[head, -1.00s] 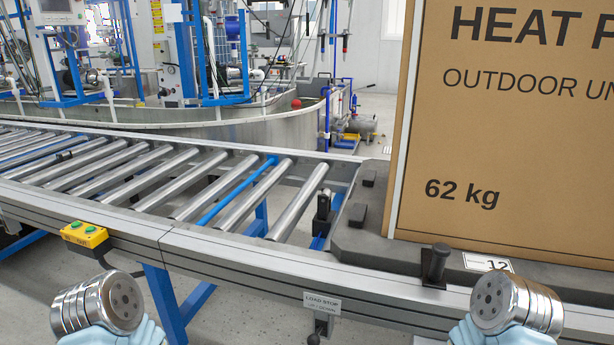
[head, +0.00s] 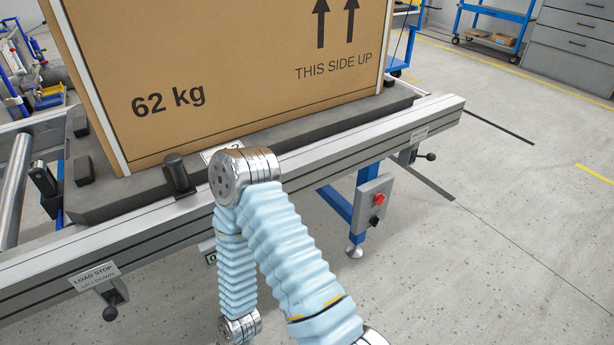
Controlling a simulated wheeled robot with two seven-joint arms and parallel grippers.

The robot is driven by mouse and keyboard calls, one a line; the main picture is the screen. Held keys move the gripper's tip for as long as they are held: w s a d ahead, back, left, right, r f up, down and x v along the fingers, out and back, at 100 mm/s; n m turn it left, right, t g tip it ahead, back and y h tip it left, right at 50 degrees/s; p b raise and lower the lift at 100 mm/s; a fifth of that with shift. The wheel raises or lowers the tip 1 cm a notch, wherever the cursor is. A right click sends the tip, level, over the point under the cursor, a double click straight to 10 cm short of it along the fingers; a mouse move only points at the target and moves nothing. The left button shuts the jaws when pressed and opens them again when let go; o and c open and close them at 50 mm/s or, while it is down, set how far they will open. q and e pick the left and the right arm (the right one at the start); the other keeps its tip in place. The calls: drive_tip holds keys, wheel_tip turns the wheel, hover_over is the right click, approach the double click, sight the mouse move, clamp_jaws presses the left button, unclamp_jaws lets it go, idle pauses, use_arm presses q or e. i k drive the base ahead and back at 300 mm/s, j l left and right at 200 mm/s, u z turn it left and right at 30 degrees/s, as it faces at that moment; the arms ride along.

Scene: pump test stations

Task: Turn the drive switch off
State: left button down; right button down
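A grey control box (head: 371,206) hangs on the blue leg below the conveyor's front rail in the head view. It carries a red knob (head: 378,199) and a smaller black knob (head: 374,221). I cannot read any label on it, so I cannot tell for sure that it is the drive switch, nor its setting. Part of my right arm, in a light blue sleeve with metal joints, crosses the lower middle of the view, left of the box. Neither of my grippers shows.
A large cardboard carton (head: 225,75) marked 62 kg stands on a dark pallet (head: 330,125) on the conveyor. A load stop handle (head: 110,312) and another black handle (head: 430,156) stick out below the front rail (head: 400,130). The floor (head: 500,230) at right is clear.

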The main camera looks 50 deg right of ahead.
sight(379, 198)
drive_tip(key=l+z, duration=0.1)
drive_tip(key=z, duration=2.2)
